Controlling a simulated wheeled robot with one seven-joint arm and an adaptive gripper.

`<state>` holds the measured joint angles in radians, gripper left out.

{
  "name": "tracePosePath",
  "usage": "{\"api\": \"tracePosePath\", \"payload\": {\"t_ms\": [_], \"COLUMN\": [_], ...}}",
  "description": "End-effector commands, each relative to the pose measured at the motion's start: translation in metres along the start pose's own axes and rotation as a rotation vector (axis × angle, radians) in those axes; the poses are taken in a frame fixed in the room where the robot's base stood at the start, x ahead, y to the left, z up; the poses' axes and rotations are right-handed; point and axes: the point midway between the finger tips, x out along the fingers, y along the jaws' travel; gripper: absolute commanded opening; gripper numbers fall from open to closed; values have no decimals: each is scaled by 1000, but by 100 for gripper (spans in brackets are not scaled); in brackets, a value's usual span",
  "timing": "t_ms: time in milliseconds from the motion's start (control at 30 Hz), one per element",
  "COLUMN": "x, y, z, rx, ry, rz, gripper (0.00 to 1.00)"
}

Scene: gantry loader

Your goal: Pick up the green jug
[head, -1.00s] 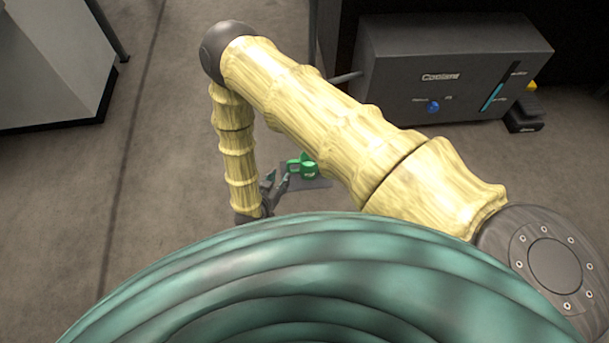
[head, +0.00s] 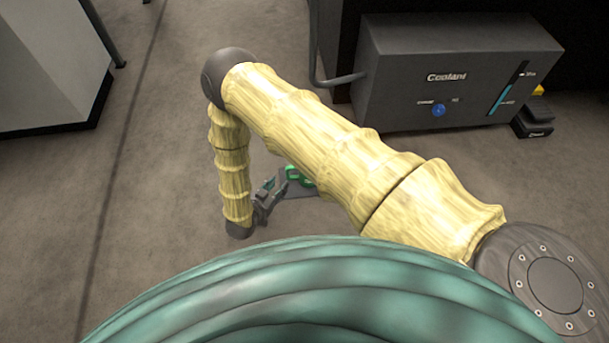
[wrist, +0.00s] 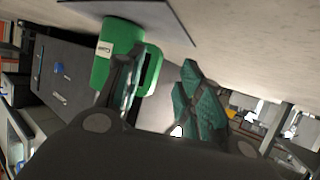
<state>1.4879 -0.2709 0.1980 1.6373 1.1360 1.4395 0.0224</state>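The green jug (head: 305,180) stands low on a thin dark mat (head: 298,193), partly hidden behind my arm and gripper in the head view. In the wrist view the jug (wrist: 117,38) appears upside down, with a white label and its handle to the right. My gripper (head: 276,184) is just left of the jug in the head view. In the wrist view my gripper (wrist: 162,82) is open, its two teal-padded fingers apart. The left finger overlaps the jug's handle side; I cannot tell whether it touches. Nothing shows held between the fingers.
A dark grey coolant box (head: 455,75) stands behind to the right, with a small black pedal-like block (head: 534,118) beside it. A pale cabinet (head: 50,65) is at the far left. The floor (head: 150,200) left of my arm is clear.

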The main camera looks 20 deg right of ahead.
Motion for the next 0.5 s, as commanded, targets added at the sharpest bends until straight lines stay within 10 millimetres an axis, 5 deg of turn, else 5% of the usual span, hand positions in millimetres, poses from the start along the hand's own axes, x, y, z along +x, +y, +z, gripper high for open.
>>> {"api": "tracePosePath", "payload": {"t_ms": [500], "x": [45], "y": [5], "z": [-2], "rx": [1], "ry": [1], "rz": [1], "gripper": [37]}}
